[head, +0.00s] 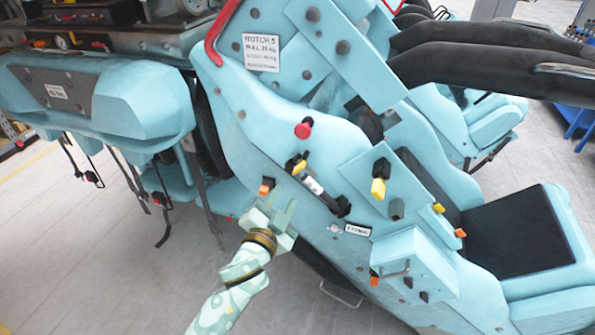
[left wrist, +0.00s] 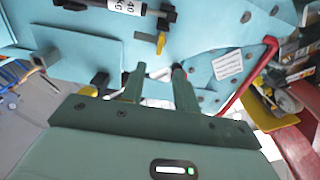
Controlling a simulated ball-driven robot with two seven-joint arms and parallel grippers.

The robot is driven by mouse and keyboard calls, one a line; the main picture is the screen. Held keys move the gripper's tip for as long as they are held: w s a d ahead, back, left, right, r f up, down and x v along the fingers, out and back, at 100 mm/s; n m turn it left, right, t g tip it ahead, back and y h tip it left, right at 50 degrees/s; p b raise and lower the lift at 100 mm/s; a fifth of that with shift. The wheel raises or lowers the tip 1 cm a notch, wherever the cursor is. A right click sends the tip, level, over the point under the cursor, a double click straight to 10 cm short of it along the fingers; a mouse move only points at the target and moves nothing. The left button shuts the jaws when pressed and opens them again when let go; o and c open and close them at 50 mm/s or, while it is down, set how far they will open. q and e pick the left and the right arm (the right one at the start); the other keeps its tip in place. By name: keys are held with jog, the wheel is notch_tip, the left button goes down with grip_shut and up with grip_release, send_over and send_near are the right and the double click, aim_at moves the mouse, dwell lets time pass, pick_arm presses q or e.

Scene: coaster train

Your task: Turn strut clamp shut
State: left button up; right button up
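The strut is a white-labelled cylinder with black ends (head: 314,187) on the pale blue seat side; it also shows in the left wrist view (left wrist: 128,6). A yellow-tipped lever (head: 299,166) sits at its upper end, and the left wrist view shows it (left wrist: 161,42). I cannot tell for sure which part is the clamp. My left gripper (head: 274,208) is at the lower left of the strut, close to the panel. In the left wrist view its fingers (left wrist: 160,84) are apart, with a small grey and black part beyond the tips. My right gripper is not in view.
An orange-tipped lever (head: 266,187) is just above my left gripper. A red knob (head: 303,129) and a yellow knob (head: 379,187) stick out of the panel. A red bar (head: 214,38) curves above. Straps hang at the left; grey floor (head: 70,245) is open at lower left.

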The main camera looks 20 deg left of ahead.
aim_at(298, 171)
pick_arm(q)
jog(key=w, duration=1)
jog(key=shift+w+d+b, duration=0.2)
jog(key=shift+w+b, duration=0.1)
jog(key=shift+w, duration=0.05)
grip_shut()
